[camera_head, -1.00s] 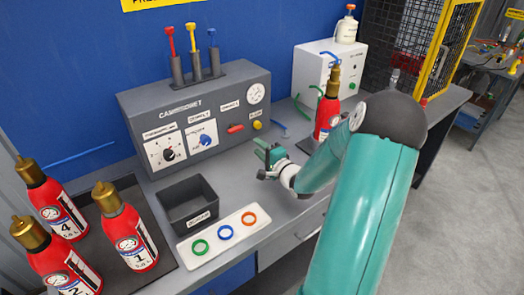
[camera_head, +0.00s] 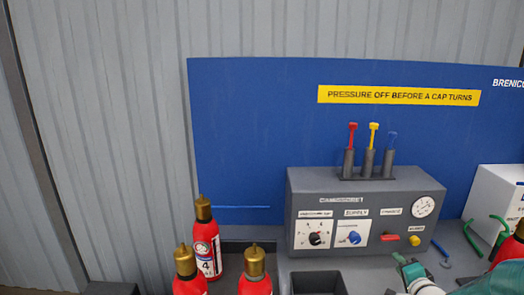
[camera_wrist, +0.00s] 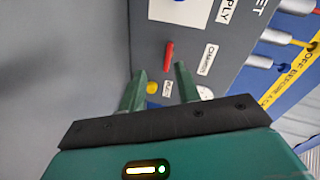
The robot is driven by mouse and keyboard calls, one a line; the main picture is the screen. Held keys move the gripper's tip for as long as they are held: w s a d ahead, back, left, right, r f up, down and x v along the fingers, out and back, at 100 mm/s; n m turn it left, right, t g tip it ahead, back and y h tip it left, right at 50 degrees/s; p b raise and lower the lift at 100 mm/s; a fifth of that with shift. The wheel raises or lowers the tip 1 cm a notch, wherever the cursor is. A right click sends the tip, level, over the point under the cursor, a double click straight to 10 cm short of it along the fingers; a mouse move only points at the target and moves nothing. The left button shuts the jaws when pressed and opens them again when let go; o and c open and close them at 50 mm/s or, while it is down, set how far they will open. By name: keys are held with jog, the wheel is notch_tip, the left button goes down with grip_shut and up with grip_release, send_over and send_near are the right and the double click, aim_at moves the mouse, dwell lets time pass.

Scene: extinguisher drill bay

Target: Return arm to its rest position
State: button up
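My gripper (camera_head: 411,267) shows at the bottom right of the head view, above the bench in front of the grey control cabinet (camera_head: 300,240). In the wrist view my gripper (camera_wrist: 160,85) has its two green fingers apart, with nothing between them. The cabinet's red lever (camera_wrist: 168,55) and yellow button (camera_wrist: 152,88) show beyond the fingers. Whether the fingers touch the cabinet cannot be told, but they look clear of it. Most of my arm is outside the head view.
Red extinguishers, one marked 4 (camera_head: 206,250), stand at the left of the bench. A dark bin (camera_head: 318,282) sits in front of the cabinet. A white box (camera_head: 492,200) and green hooks (camera_head: 500,226) are at the right. A blue board (camera_head: 250,130) stands behind.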

jog(key=s+a+r+n+g+h, duration=0.1)
jog(key=s+a+r+n+g, duration=0.3)
jog(key=a, duration=0.3)
jog(key=s+a+r+n+g+h, duration=0.1)
jog(key=s+a+r+n+g, duration=0.1)
jog(key=s+a+r+n, duration=0.35)
jog(key=s+a+r+n+g+y, duration=0.1)
jog(key=s+a+n, duration=0.2)
jog(key=s+a, duration=0.4)
jog(key=s+a+r+n+g+y, duration=0.2)
jog(key=s+a+n, duration=0.1)
jog(key=s+a, duration=0.5)
jog(key=shift+a+r+g+y, duration=0.3)
jog(key=shift+a, duration=0.1)
